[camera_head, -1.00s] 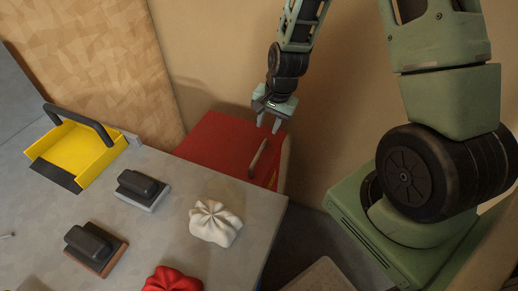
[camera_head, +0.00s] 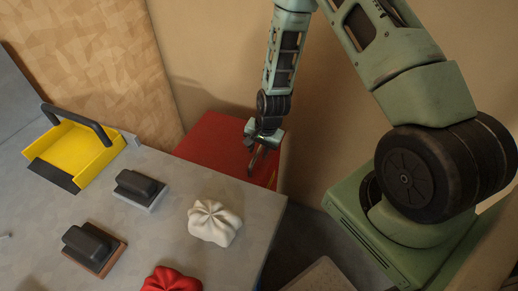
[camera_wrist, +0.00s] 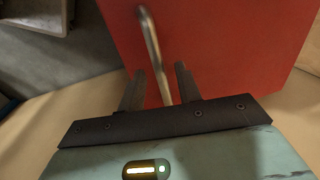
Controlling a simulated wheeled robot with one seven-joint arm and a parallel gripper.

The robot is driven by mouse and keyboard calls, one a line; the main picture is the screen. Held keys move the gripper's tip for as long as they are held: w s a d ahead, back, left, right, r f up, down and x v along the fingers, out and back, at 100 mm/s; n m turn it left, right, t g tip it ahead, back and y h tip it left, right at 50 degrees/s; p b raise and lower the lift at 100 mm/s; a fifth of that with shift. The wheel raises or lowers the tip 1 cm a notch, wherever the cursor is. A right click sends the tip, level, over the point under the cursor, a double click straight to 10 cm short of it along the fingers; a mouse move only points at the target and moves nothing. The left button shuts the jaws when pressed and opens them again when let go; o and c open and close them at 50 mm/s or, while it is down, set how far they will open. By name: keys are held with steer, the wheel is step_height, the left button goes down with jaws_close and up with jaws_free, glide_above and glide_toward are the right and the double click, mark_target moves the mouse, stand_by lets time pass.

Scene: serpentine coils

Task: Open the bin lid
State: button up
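The red bin lid (camera_head: 212,138) lies flat and closed beyond the right end of the grey table. Its bar handle (camera_head: 253,162) is partly hidden by my gripper (camera_head: 257,147) in the head view. In the wrist view the lid (camera_wrist: 235,40) fills the upper right, and the metal handle (camera_wrist: 152,50) runs down between the two dark fingers of my gripper (camera_wrist: 160,85). The fingers are apart, with a gap on each side of the handle. I cannot tell how far down the fingers reach around it.
The grey table (camera_head: 160,220) holds a yellow tray (camera_head: 75,152) with a dark handle, two black-handled blocks (camera_head: 138,186), a white bag-like item (camera_head: 214,222) and a red one (camera_head: 172,281). A beige wall (camera_head: 215,55) stands close behind the bin.

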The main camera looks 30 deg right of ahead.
jaws_close()
steer(key=shift+r, duration=0.1)
